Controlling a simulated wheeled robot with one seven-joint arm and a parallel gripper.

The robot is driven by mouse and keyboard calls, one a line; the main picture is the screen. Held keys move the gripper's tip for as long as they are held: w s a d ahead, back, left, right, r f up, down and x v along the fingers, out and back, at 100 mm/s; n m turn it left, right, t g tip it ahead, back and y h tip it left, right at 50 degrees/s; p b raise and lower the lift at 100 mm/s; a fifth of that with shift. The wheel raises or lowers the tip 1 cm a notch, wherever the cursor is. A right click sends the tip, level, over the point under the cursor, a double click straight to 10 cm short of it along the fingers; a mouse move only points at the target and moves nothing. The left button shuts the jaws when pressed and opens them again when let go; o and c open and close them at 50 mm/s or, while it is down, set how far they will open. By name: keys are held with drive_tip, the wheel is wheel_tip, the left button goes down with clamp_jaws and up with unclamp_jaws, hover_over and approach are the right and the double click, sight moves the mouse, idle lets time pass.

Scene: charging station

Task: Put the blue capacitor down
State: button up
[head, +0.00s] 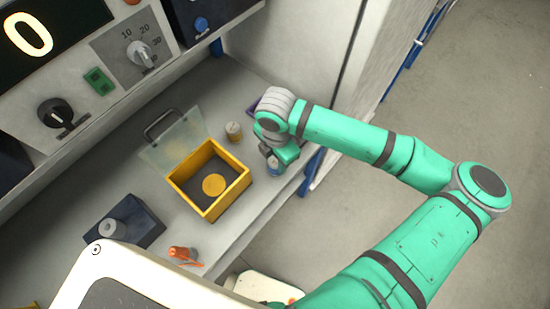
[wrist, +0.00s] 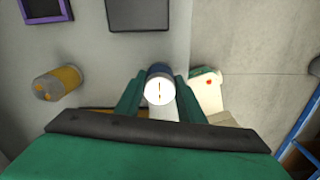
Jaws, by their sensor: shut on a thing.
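The blue capacitor (head: 273,169) is at the right edge of the grey counter in the head view, just under my gripper (head: 279,155). In the wrist view the capacitor (wrist: 160,88) shows its pale round end and dark blue side between the two green fingers of my gripper (wrist: 159,98). The fingers are shut on it from both sides. Its lower end is hidden, so I cannot tell whether it touches the counter.
A yellow box (head: 182,188) with a raised clear lid (head: 172,142) stands left, a yellow disc (head: 213,185) inside. A yellow-grey capacitor (head: 234,131) stands behind it. A dark blue block (head: 148,232) and an orange part (head: 183,254) are nearer. Free counter lies between box and gripper.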

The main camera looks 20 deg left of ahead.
drive_tip(key=shift+s+a+f, duration=0.1)
drive_tip(key=shift+s, duration=0.15)
drive_tip(key=shift+f, duration=0.15)
drive_tip(key=o, duration=1.1)
drive_tip(key=shift+f, duration=0.1)
